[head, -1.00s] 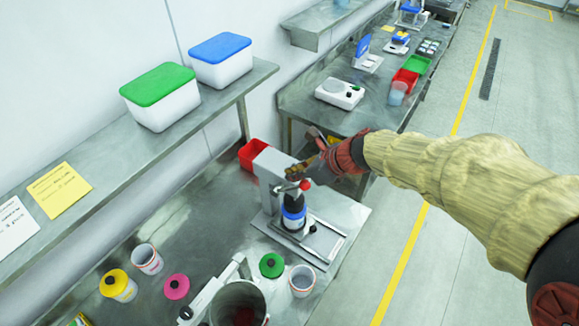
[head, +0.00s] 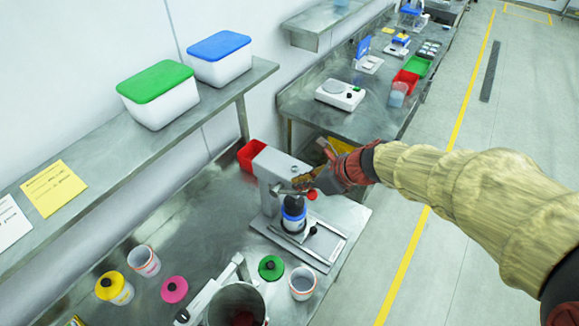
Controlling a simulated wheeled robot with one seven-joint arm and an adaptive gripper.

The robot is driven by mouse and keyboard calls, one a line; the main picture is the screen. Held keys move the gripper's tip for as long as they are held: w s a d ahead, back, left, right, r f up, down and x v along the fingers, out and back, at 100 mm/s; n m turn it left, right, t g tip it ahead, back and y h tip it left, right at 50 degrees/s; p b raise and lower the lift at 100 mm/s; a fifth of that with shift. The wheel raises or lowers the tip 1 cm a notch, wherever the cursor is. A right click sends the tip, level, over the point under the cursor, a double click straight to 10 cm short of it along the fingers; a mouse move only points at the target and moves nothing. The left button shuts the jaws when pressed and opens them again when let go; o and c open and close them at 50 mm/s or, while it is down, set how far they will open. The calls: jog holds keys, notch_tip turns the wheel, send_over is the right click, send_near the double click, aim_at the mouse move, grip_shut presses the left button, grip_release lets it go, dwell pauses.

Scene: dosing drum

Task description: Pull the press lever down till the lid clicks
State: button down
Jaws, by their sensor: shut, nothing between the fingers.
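The grey press (head: 279,168) stands on the near bench. Its lever (head: 287,190) reaches out to the right and ends in a red knob (head: 312,194). A container with a blue band (head: 293,211) stands upright under the black press head (head: 294,200); whether its lid is fully seated cannot be made out. My gripper (head: 304,182) is shut with nothing held. It is at the lever's outer end, just above the red knob, and partly covers the lever. Whether it touches the lever is hard to tell.
A red bin (head: 250,154) sits behind the press. A shelf (head: 90,190) runs along the left wall.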

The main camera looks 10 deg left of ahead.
jog(key=shift+s+d+f, duration=0.15)
jog(key=shift+d+f, duration=0.15)
jog(key=shift+f, duration=0.2)
jog(key=shift+f+b, duration=0.1)
jog(key=shift+b, duration=0.2)
jog(key=shift+f, duration=0.15)
